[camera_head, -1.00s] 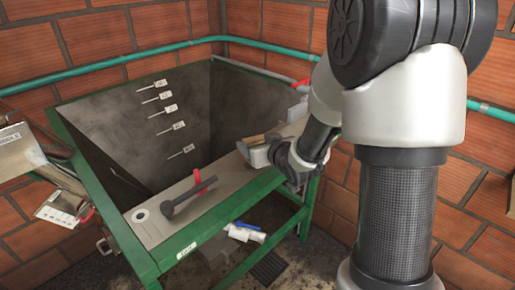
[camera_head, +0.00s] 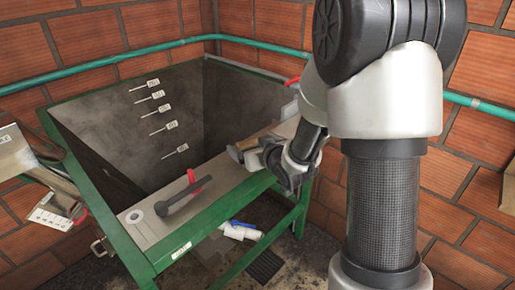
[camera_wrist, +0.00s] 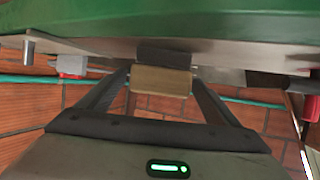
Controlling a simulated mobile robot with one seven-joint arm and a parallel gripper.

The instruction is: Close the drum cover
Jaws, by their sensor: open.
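My gripper (camera_head: 262,158) is at the right part of the grey ledge (camera_head: 222,172) along the front of the green-framed hopper. In the wrist view, its two dark fingers (camera_wrist: 160,98) are spread on either side of a tan, wood-coloured block (camera_wrist: 160,81) with a dark piece above it. I cannot tell whether the fingers touch the block. A small tan piece shows beside the gripper in the head view (camera_head: 250,143). I cannot tell for sure which part is the drum cover; the wrist hides part of this area.
A dark lever with a red part (camera_head: 184,194) lies on the ledge. The deep grey hopper (camera_head: 160,110) is open behind it. The green front beam (camera_head: 200,230) runs below the gripper. A white and blue fitting (camera_head: 241,230) is under it. Brick walls with a green pipe (camera_head: 110,67) close the back.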

